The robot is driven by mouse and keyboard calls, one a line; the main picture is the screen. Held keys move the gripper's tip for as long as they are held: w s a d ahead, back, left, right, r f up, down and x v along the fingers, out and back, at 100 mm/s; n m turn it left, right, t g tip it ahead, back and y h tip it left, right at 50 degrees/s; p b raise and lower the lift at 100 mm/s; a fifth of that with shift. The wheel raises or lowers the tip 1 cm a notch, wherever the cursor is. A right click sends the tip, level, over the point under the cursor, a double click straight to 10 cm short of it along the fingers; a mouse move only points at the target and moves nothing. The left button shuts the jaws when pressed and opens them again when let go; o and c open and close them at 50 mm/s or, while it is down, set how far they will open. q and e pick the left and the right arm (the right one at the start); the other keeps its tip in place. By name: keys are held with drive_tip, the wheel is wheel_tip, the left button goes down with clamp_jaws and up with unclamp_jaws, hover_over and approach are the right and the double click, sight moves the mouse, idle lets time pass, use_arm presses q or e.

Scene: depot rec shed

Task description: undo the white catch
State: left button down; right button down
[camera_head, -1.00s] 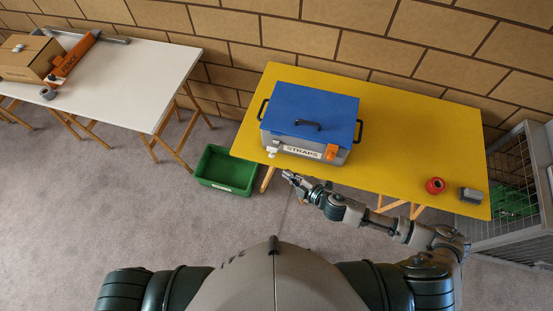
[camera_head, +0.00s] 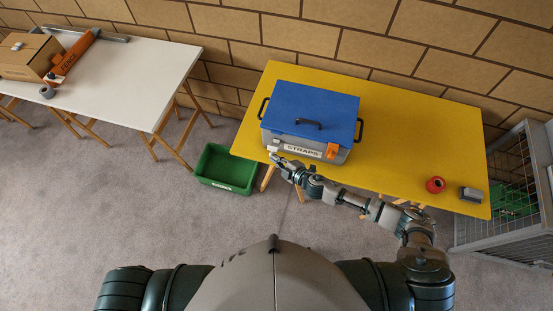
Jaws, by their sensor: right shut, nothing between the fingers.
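A grey box (camera_head: 313,143) with a shut blue lid (camera_head: 330,102) stands on the yellow table. Its front carries a STRAPS label (camera_head: 303,151). The white catch (camera_head: 272,148) is at the left end of the front, its lower part partly hidden by my right gripper. An orange catch (camera_head: 332,150) is at the right end of the front. My right gripper (camera_head: 275,158) is shut and empty, with its tips at or just below the white catch; I cannot tell whether they touch it. My left gripper is not in view.
The yellow table (camera_head: 420,125) also holds a red roll (camera_head: 435,185) and a grey block (camera_head: 471,194) at the right. A green crate (camera_head: 226,168) is on the floor to the left. A wire cage (camera_head: 500,215) stands at the right. A white table (camera_head: 130,85) is at the left.

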wheel_tip(320, 180, down, 2)
drive_tip(key=b, duration=0.2)
drive_tip(key=n+t+b, duration=0.1)
drive_tip(key=b, duration=0.2)
drive_tip(key=shift+s+a+n, duration=0.15)
drive_tip(key=shift+n, duration=0.15)
